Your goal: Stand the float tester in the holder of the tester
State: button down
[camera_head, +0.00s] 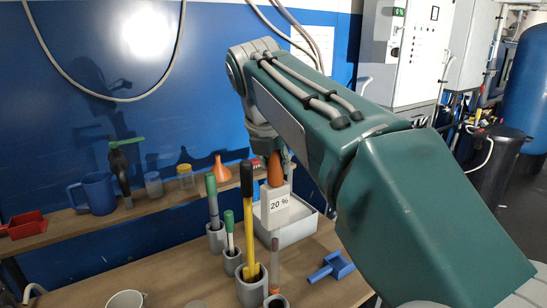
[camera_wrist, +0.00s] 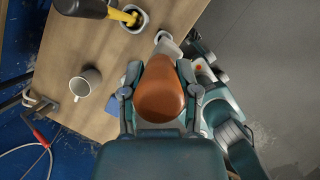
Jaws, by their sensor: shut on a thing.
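The float tester has an orange bulb (camera_head: 274,168), and a white panel reading "20 %" (camera_head: 278,205) shows below it. A slim brownish tube (camera_head: 275,250) is in line below. My gripper (camera_head: 272,150) is shut on the bulb, which looks upright. In the wrist view the bulb (camera_wrist: 158,90) sits between both fingers and hides most of what is below. A grey holder (camera_head: 276,302) is at the bottom edge of the head view, right under the tube. I cannot tell whether the tube's end is inside it or just above.
Grey holders with a yellow-and-black tool (camera_head: 247,215) and green-handled tools (camera_head: 213,200) stand close on the left. A white tray (camera_head: 292,232) is behind, a blue scoop (camera_head: 331,267) to the right. A mug (camera_wrist: 85,84) stands on the bench. A shelf (camera_head: 150,205) runs along the blue wall.

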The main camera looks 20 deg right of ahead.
aim_at(276, 224)
jog(key=shift+d+f, duration=0.3)
jog(key=shift+f, duration=0.6)
jog(key=shift+a+f, duration=0.15)
jog(key=shift+f, duration=6)
jog(key=shift+c, duration=1.3)
grip_release()
